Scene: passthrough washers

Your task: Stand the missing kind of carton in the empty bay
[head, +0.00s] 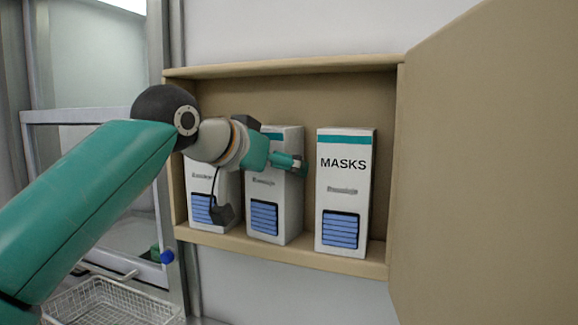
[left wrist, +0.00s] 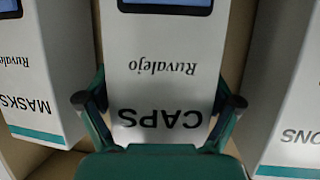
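Three white cartons stand in the tan wall cabinet. The MASKS carton (head: 345,190) is on the right, with a teal top band; it shows at the left of the left wrist view (left wrist: 38,80). The middle carton (head: 265,205) reads CAPS in the left wrist view (left wrist: 165,80). The left carton (head: 228,190) is partly behind my arm; its label ends in "ONS" in the left wrist view (left wrist: 290,110). My left gripper (head: 300,166) (left wrist: 161,104) is at the CAPS carton's upper part, one finger along each side, seemingly touching. My right gripper is out of view.
The cabinet (head: 280,68) has a front ledge under the cartons, and its tan door (head: 485,160) stands open at the right. A wire basket (head: 105,300) is at the lower left, near a glass-fronted unit (head: 120,180). The neighbouring cartons leave narrow gaps beside my fingers.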

